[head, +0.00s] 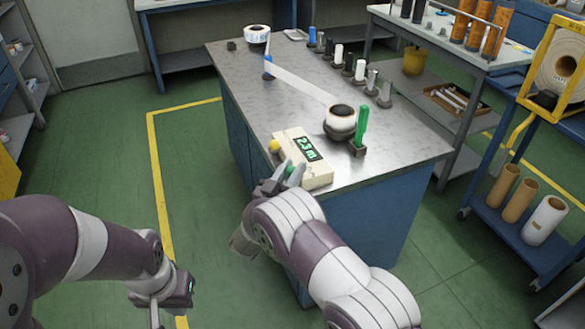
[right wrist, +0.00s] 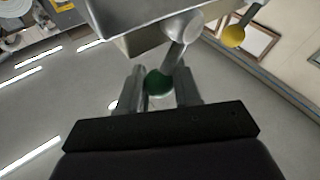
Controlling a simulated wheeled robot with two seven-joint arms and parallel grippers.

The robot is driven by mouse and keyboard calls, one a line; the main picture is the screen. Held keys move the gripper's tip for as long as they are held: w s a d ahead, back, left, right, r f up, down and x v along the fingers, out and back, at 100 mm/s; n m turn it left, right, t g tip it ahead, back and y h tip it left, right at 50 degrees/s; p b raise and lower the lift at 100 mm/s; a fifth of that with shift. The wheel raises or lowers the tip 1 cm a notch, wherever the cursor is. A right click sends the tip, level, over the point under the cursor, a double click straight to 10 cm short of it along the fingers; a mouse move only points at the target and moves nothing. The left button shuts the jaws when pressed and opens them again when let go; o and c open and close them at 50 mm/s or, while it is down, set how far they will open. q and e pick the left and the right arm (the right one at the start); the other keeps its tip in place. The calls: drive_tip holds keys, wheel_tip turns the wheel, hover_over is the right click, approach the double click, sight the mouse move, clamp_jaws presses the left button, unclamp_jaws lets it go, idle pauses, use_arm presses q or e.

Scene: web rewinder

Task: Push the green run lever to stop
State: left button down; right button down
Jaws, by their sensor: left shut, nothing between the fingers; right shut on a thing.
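A cream box with a green-lit display (head: 318,179) sits at the near edge of the metal-topped bench. A green ball knob (head: 293,172) is at the box's near side, partly hidden by my right gripper (head: 280,180). In the right wrist view this green knob (right wrist: 157,83), on a pale stem, is between the fingers of my right gripper (right wrist: 160,88), which is shut on it. A separate green handle (head: 362,126) stands upright on a dark base right of the box. My left gripper (head: 153,309) is shut and empty, low at the left, away from the bench.
A yellow knob (head: 274,146) is on the box's left side. Several small rollers (head: 360,72) line the bench's far right. Green floor is open left of the bench.

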drive_tip(key=n+y+p, duration=0.1)
drive_tip(key=w+n+g+y+p, duration=0.1)
drive_tip(key=p, duration=0.1)
drive_tip(key=shift+w+a+r+n, duration=0.1)
drive_tip(key=shift+a+r+n, duration=0.05)
drive_tip(key=shift+r+n, duration=0.25)
drive_tip(key=shift+w+a+f+n+g+y+p, duration=0.15)
drive_tip(key=shift+w+n+g+p, duration=0.15)
drive_tip(key=shift+n+p, duration=0.15)
drive_tip(key=shift+w+d+n+g+y+p, duration=0.1)
drive_tip(key=shift+w+n+g+y+p, duration=0.05)
drive_tip(key=shift+n+g+p, duration=0.25)
drive_tip(key=shift+a+f, duration=0.1)
drive_tip(key=c, duration=0.8)
unclamp_jaws()
